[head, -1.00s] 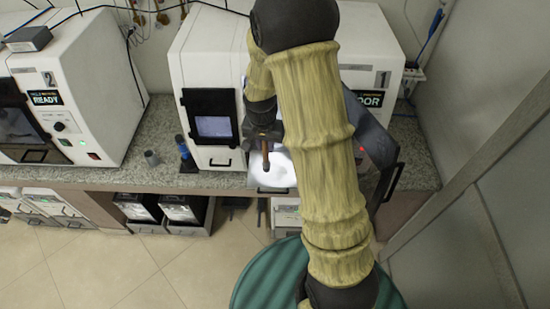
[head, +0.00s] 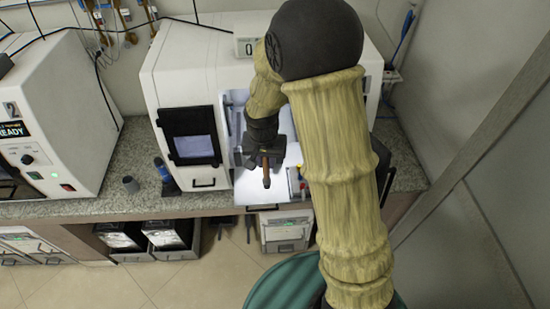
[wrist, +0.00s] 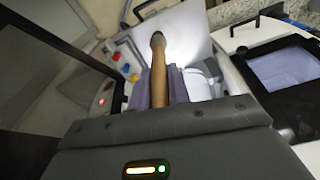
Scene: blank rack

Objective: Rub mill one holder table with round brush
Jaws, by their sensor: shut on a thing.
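My gripper (head: 265,152) is shut on the round brush, whose brown handle (head: 266,172) points down in the head view. In the wrist view the wooden handle (wrist: 160,85) runs from my gripper (wrist: 160,104) to a dark tip (wrist: 158,40). Mill one (head: 195,70) is the white machine behind my arm, with its front open on a lit interior. My gripper is in front of this opening, with the brush over a bright white surface (head: 262,190). I cannot tell whether the tip touches anything. The holder table is not clearly made out.
Mill two (head: 55,110), white and marked READY, stands on the left of the granite counter (head: 105,195). A wall closes the right side.

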